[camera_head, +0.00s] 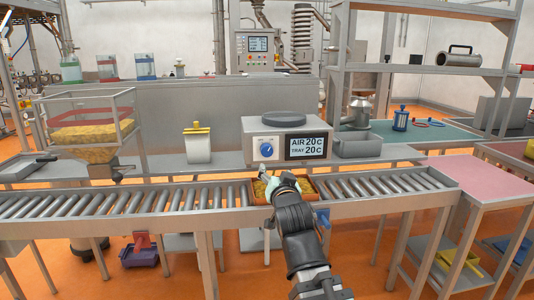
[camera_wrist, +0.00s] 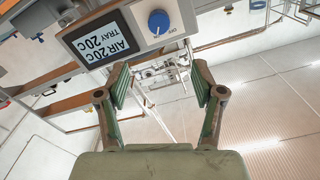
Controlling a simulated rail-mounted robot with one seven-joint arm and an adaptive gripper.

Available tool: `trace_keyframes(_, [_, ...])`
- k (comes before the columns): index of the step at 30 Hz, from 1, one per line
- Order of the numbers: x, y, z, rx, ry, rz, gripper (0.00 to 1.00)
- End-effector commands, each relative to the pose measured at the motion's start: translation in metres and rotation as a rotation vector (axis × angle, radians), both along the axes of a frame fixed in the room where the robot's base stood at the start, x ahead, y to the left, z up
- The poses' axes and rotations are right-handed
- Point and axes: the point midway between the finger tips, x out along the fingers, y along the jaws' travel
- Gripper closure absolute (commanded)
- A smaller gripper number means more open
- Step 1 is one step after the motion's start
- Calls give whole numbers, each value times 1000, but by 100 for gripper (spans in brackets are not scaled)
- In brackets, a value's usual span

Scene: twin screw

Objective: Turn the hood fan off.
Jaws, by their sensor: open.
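A grey box unit (camera_head: 290,130) with a blue knob (camera_head: 268,149) and a dark display (camera_head: 308,147) stands behind the roller conveyor. The display reads AIR 20C and TRAY 20C. In the wrist view the blue knob (camera_wrist: 158,22) is at the top, with the display (camera_wrist: 98,40) to its left. The knob has a white pointer mark; its setting is too small to read. My gripper (camera_head: 267,170) is just below and in front of the knob. In the wrist view my gripper (camera_wrist: 161,82) is open and empty, apart from the knob. No separate hood is clearly visible.
A roller conveyor (camera_head: 185,201) runs across the front. A tray (camera_head: 318,199) with yellow-brown contents sits on it, partly hidden by my arm. A white container (camera_head: 197,148) stands left of the unit and a grey bin (camera_head: 358,147) right of it. A metal shelf (camera_head: 420,71) stands at the right.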

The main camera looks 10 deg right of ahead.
Motion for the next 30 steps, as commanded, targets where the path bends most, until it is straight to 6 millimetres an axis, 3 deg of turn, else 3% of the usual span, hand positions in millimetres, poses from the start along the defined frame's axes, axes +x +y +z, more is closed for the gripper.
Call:
trace_keyframes(11, [29, -2, 5, 1, 8, -1, 32])
trace_keyframes(30, [150, -7, 0, 1, 5, 0, 32])
